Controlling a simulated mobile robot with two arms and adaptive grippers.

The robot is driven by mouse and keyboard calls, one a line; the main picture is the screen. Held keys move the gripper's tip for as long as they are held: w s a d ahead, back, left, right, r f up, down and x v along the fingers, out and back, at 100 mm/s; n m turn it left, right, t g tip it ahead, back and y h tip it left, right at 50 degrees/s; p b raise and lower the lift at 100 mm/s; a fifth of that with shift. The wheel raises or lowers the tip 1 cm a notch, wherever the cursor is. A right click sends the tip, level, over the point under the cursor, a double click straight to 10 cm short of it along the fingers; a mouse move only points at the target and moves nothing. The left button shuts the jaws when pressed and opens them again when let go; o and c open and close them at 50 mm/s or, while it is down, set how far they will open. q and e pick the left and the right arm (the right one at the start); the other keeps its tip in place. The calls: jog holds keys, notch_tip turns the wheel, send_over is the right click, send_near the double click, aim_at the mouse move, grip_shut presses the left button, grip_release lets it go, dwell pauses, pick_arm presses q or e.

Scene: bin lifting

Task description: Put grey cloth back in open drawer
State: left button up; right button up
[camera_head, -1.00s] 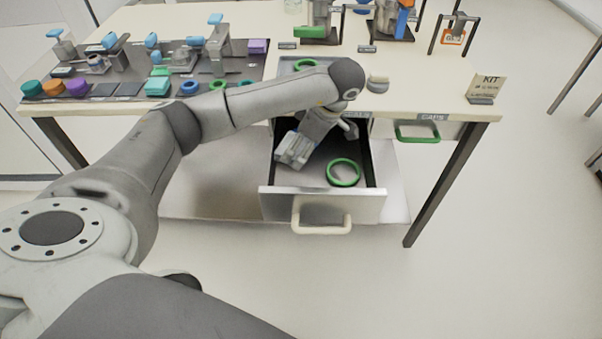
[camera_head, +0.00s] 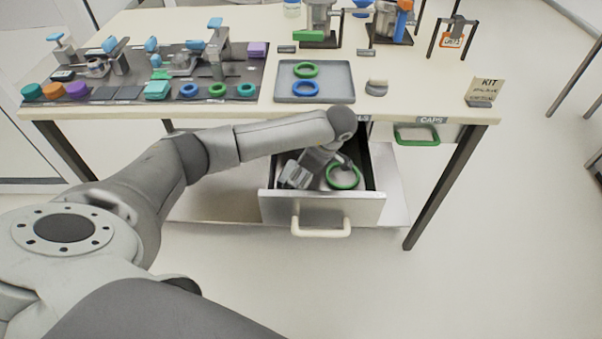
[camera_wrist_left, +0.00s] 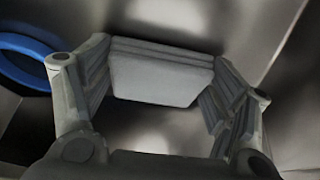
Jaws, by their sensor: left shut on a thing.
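The grey cloth (camera_head: 291,177) is a folded, layered light-grey bundle inside the left part of the open drawer (camera_head: 345,208). My left gripper (camera_head: 302,168) reaches down into the drawer and is shut on the cloth. In the left wrist view the cloth (camera_wrist_left: 160,78) sits between the two fingers of the gripper (camera_wrist_left: 160,105), with dark metal drawer surfaces around it. I cannot tell whether the cloth touches the drawer floor. My right gripper is not in view.
A green ring (camera_head: 343,187) lies in the drawer, right of the cloth. A blue ring (camera_wrist_left: 22,62) shows at the left of the wrist view. A grey tray (camera_head: 340,78) with rings stands on the table above. A closed drawer with a green handle (camera_head: 417,141) is to the right.

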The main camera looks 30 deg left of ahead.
pick_arm(q)
jog(key=o, duration=1)
jog(key=shift+f, duration=0.15)
jog(key=shift+c, duration=0.2)
jog(key=shift+r, duration=0.2)
jog(key=p+v, duration=0.1)
jog(key=v, duration=1.1)
jog(key=shift+d+f, duration=0.1)
